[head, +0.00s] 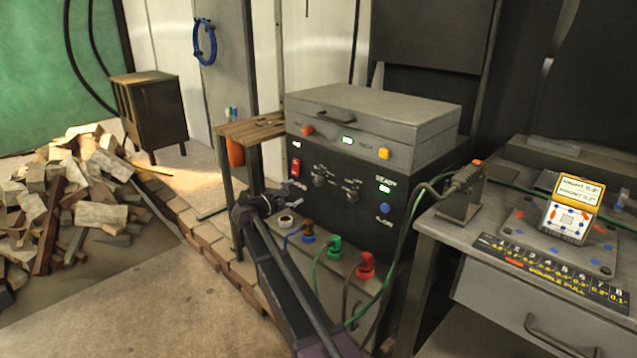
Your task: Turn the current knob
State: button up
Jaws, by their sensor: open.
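A black power unit (300,205) with a grey top box stands against the back wall. Its front has two dark round knobs side by side, a left knob (320,181) and a right knob (351,194). Their labels are too small to read, so I cannot tell which is the current knob. My arm reaches up from the bottom, and my gripper (279,196) is open in front of the panel's left part, left of and slightly below the knobs. It looks apart from both knobs. The fingertips are small and dark against the panel.
A red switch (296,168) is left of the knobs; a blue button (386,209) is right. Plugged cables, one with a red plug (365,266), stick out below. A small side table (250,130) stands left, a grey workbench (480,260) right. A wood pile (75,190) lies far left.

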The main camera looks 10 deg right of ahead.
aim_at(317, 182)
jog(key=x, duration=1.1)
jog(key=shift+w, duration=0.1)
